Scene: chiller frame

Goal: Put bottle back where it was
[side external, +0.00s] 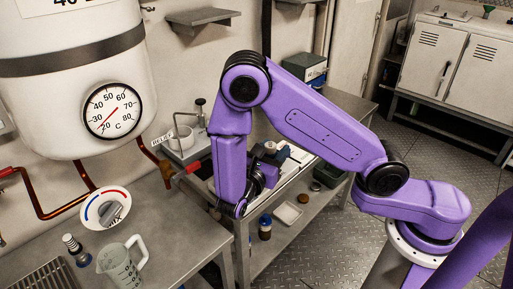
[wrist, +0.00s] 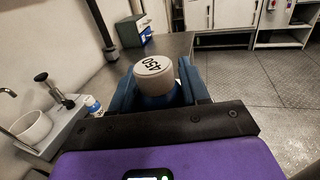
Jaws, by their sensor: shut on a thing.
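The bottle (wrist: 154,72) shows in the wrist view with a round off-white cap marked 450 and a bit of blue below it. My gripper (wrist: 158,88) has its blue fingers shut on it, one on each side. The bottle's lower part is hidden by the fingers and the dark gripper body. In the side external view my purple arm reaches over the bench, and my gripper (side external: 264,155) is small and partly hidden behind the wrist. I cannot tell the bottle's height above the surface.
A smaller bottle with a white cap (wrist: 92,103) stands left of my gripper, near a white cup (wrist: 31,127) on a stand. A green box (side external: 305,70) is at the back. A clear jug (side external: 120,266) stands on the front bench. A dial tank (side external: 75,75) overhangs the left.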

